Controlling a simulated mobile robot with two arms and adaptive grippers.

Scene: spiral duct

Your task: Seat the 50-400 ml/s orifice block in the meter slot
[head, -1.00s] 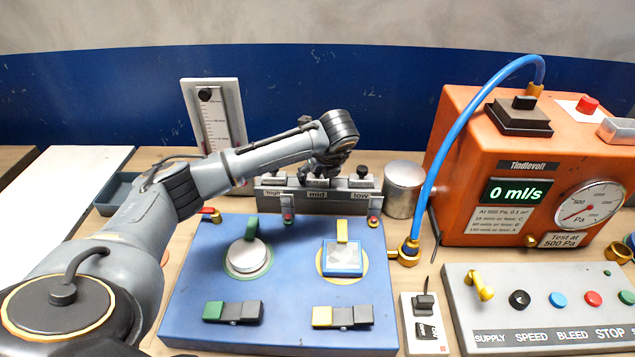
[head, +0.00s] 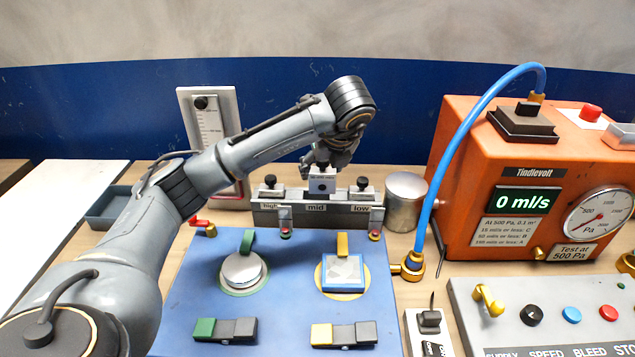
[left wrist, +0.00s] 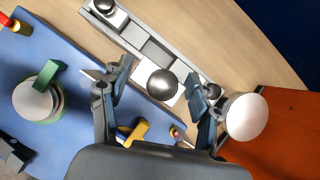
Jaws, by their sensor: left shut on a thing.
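My left gripper (head: 325,155) is shut on a light grey block (head: 322,183) with a dark round spot on its front. It holds the block upright just above the middle of the grey rack (head: 337,219), over the "mid" label. Small print on the block is unreadable. In the left wrist view the block (left wrist: 147,72) and its dark knob (left wrist: 162,84) sit between the fingers (left wrist: 160,78). The "high" block (head: 270,190) and "low" block (head: 362,191) stand in the rack. My right gripper is not in view.
A metal can (head: 405,203) stands right of the rack, close to the held block. A blue hose (head: 452,135) arches up to the meter's top. The blue panel (head: 290,288) and a grey control box (head: 560,330) lie in front. A flow gauge (head: 207,120) stands behind my arm.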

